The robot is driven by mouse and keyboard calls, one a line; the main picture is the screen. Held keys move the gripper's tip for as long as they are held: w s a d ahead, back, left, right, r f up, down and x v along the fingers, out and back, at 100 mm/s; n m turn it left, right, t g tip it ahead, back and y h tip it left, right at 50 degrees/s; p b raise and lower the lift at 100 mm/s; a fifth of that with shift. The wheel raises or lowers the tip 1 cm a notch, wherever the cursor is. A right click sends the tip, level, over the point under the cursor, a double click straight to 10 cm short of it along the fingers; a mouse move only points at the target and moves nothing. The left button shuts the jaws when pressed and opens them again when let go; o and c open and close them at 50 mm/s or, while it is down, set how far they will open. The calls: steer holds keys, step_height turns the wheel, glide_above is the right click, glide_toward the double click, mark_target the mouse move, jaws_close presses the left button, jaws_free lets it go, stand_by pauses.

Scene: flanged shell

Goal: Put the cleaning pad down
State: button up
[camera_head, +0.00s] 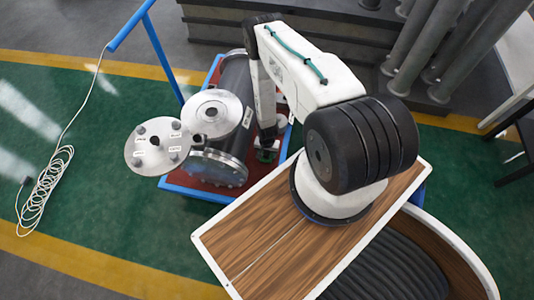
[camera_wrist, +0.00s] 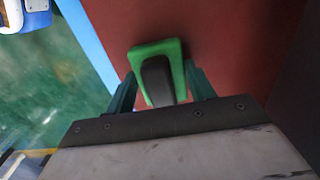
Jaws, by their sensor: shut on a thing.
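The cleaning pad (camera_wrist: 172,52) is a green block with a dark grip, seen in the wrist view. My gripper (camera_wrist: 160,82) has its two teal fingers on either side of the pad and is shut on it. The pad is over the red-brown deck (camera_wrist: 235,35) of the blue-framed cart; I cannot tell whether it touches the deck. In the head view my gripper (camera_head: 267,150) reaches down beside the dark flanged shell (camera_head: 236,80), and the pad is mostly hidden there.
A round flange plate (camera_head: 158,160) with labelled knobs is left of the shell's flanged end (camera_head: 215,112). The cart's blue handle (camera_head: 130,25) rises at the upper left. A white cable (camera_head: 45,185) lies on the green floor. Grey pipes (camera_head: 425,45) stand at the upper right.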

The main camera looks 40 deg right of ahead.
steer(key=shift+f, duration=0.1)
steer(key=o, duration=1.2)
step_height(320, 180, up, 12)
steer(key=shift+r, duration=0.1)
steer(key=shift+s, duration=0.1)
